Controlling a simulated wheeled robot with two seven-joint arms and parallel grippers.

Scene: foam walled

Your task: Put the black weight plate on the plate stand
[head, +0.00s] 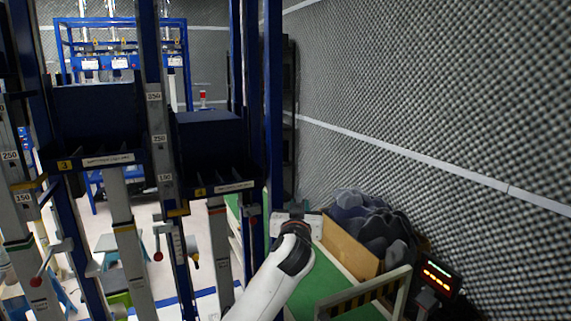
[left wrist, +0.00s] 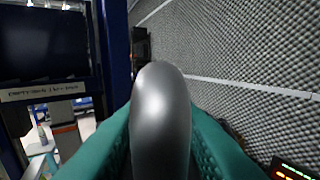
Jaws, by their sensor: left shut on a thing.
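My left gripper (head: 294,220) is at the end of the white arm near the bottom middle of the head view. In the left wrist view, its teal fingers (left wrist: 160,140) are shut on a smooth dark grey thing (left wrist: 161,100) with a rounded top. It looks like the weight plate seen edge-on, but its full shape is hidden. I cannot make out the plate in the head view. I cannot pick out the plate stand in either view. My right gripper is not in view.
Blue posts (head: 274,100) and dark blue boxes (head: 208,135) stand on the left. A brown box (head: 349,248) of dark grey lumps stands by the foam wall (head: 430,90). A striped barrier (head: 365,296) and a lit display (head: 437,276) are at lower right. Green floor shows between them.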

